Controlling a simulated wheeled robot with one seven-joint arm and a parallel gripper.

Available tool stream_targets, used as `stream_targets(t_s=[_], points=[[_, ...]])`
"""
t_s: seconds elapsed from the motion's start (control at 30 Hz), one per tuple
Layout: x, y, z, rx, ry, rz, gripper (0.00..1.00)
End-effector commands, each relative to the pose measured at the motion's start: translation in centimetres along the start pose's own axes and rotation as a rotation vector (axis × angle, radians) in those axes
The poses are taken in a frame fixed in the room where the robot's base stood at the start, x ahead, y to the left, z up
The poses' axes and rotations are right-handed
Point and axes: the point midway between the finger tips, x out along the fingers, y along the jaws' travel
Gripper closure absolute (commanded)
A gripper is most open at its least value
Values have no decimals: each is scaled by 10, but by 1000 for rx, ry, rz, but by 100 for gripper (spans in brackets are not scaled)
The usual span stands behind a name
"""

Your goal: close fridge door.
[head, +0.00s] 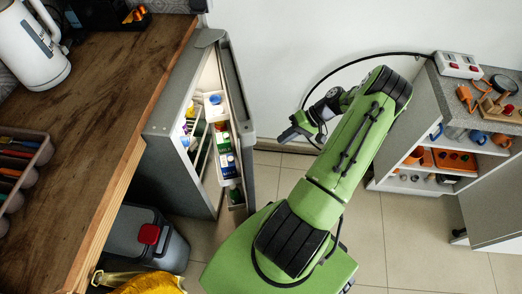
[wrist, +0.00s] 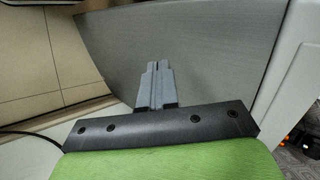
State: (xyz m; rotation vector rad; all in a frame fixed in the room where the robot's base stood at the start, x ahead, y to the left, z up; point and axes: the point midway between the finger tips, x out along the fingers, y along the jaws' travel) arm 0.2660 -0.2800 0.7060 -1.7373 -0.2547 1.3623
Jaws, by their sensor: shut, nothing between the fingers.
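The grey fridge (head: 180,140) stands beside the wooden counter. Its door (head: 239,105) is ajar, with a gap through which the door shelves show, holding several bottles (head: 223,145). My gripper (head: 283,137) is to the right of the door, on its outer side, with a small gap between them in the head view. In the wrist view my gripper (wrist: 158,66) has its two fingers together and empty, pointing at a broad grey panel (wrist: 200,50), which looks like the door's outer face. I cannot tell from the wrist view whether the fingertips touch it.
The wooden counter (head: 95,90) with a white kettle (head: 30,48) is at the left. A grey bin (head: 145,240) with a red part stands below it. A shelf unit (head: 415,130) with tools and cups is at the right. Tiled floor (head: 385,230) is clear between.

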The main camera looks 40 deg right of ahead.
Motion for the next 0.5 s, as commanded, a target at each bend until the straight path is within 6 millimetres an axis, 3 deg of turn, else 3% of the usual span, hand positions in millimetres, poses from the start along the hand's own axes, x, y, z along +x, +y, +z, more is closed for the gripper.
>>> stream_targets(t_s=[0.27, 0.5], points=[[64, 2, 1, 3, -4, -1, 100], [87, -23, 0, 2, -2, 1, 100]])
